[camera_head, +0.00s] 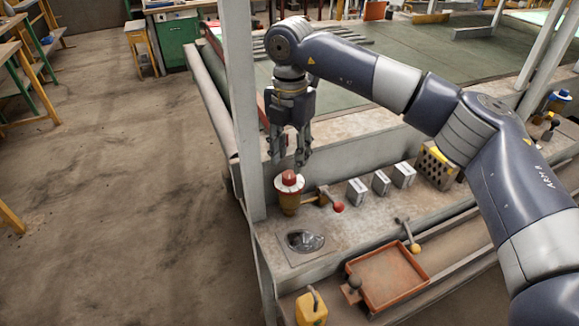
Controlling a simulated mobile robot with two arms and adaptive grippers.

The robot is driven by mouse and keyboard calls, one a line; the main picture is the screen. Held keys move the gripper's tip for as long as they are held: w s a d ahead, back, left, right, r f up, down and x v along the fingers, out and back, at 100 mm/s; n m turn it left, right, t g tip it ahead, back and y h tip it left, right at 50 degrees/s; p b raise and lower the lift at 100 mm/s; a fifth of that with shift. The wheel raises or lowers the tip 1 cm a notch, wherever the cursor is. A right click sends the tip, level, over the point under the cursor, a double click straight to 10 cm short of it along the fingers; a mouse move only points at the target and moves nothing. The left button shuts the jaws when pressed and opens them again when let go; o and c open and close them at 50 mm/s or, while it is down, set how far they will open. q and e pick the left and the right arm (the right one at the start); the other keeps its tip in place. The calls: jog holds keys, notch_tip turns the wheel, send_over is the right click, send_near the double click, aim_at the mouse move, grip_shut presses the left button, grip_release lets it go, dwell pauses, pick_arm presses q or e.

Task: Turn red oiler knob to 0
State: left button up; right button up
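The red oiler knob (289,176) sits on top of a white-collared, yellow-brown oiler (289,201) at the left end of the machine ledge. My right gripper (289,161) points down just above the knob. Its fingers are spread apart, with nothing seen between them. The fingertips are close to the knob, but I cannot tell whether they touch it. The number the knob points to is too small to read. My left gripper is not in view.
Right of the oiler are a red-ball lever (338,207), grey blocks (381,183) and a perforated yellow brick (435,167). A metal bowl (304,241) and an orange tray (388,276) lie in front. A grey post (241,110) stands close on the left. A blue-topped oiler (559,96) is far right.

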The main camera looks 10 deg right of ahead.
aim_at(289, 174)
jog(key=shift+w+f+p, duration=0.1)
jog(key=shift+f+p, duration=0.4)
jog(key=shift+f, duration=2.05)
jog(key=c, duration=0.8)
